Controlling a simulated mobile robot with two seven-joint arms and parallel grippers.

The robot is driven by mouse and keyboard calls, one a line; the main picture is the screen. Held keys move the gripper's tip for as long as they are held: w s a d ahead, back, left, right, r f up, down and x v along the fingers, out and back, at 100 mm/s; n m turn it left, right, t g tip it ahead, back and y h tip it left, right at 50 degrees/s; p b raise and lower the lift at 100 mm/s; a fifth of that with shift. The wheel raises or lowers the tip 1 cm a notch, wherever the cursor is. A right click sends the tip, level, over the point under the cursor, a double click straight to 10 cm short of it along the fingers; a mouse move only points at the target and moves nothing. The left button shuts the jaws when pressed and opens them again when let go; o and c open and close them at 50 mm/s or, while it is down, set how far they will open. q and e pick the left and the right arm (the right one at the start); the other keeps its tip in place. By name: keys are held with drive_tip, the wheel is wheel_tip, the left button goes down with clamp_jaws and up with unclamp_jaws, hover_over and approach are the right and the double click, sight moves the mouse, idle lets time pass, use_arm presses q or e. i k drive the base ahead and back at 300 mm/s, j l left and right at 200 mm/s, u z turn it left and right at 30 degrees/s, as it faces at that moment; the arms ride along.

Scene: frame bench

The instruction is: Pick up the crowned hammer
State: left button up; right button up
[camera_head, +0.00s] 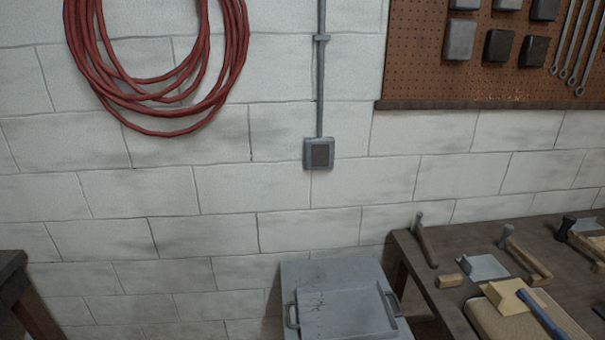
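Several hammer-like tools lie on the dark workbench (452,252) at the lower right. One hammer (427,245) at the bench's left end has a grey head and a dark handle. A third hammer (566,230) with a dark head is near the right edge. I cannot tell which one is the crowned hammer. Neither of my grippers is in view.
A grey metal box (335,290) with handles stands left of the workbench. Another dark table (12,275) shows at the lower left. A red hose (165,130) and a brown pegboard (480,90) with tools hang on the white block wall.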

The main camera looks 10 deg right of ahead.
sight(417, 228)
drive_tip(key=l+z, duration=0.1)
drive_tip(key=z, duration=0.3)
drive_tip(key=k+l+z, duration=0.1)
drive_tip(key=z, duration=0.3)
drive_tip(key=l+z, duration=0.1)
drive_tip(key=z, duration=0.3)
drive_tip(key=j+u, duration=0.1)
drive_tip(key=u, duration=0.15)
